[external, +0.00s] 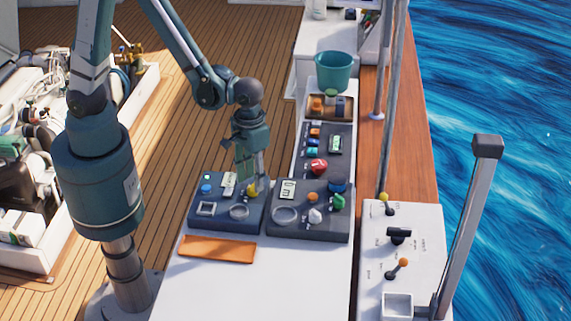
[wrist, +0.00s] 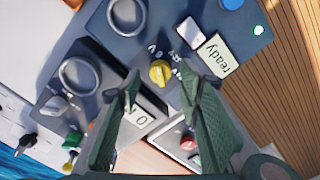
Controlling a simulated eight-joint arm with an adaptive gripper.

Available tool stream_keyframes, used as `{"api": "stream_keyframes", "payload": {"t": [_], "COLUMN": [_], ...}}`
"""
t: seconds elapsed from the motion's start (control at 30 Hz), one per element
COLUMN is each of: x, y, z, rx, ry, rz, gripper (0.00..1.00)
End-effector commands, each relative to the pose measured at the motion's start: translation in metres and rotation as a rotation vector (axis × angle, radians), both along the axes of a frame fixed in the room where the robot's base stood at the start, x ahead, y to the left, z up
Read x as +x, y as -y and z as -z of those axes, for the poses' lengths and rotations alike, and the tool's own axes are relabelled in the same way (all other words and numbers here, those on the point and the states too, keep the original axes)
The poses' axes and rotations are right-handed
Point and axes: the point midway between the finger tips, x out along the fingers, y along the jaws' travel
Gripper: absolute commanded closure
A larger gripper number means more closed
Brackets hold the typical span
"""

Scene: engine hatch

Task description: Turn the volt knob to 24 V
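The yellow volt knob (external: 252,189) is on the left dark-blue panel box (external: 222,222). In the wrist view the knob (wrist: 160,72) has small white markings beside it, one reading "6 V"; the others are hard to read. I cannot tell which marking the knob points to. My gripper (external: 248,178) points down just over the knob. In the wrist view its green fingers (wrist: 160,84) are spread apart, with the knob showing between the tips and a gap on each side. I cannot tell whether the tips reach down around it. A display (wrist: 218,55) on this box reads "ready".
A second panel box (external: 310,228) with a ring, display and several knobs stands close on the right. A longer panel with a red knob (external: 318,166) lies behind it. An orange tray (external: 217,248) lies in front. A green bucket (external: 333,70) stands at the back.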

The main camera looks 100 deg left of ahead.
Motion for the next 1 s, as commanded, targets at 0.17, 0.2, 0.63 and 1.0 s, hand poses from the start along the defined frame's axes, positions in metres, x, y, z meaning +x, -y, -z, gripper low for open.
{"api": "stream_keyframes", "payload": {"t": [0.17,0.2,0.63,1.0], "x": [0.0,0.0,0.0,0.0], "y": [0.0,0.0,0.0,0.0], "z": [0.015,0.018,0.029,0.029], "rx": [0.0,0.0,0.0,0.0], "ry": [0.0,0.0,0.0,0.0], "rz": [0.0,0.0,0.0,0.0], "gripper": [0.65,0.65,0.65,0.88]}}
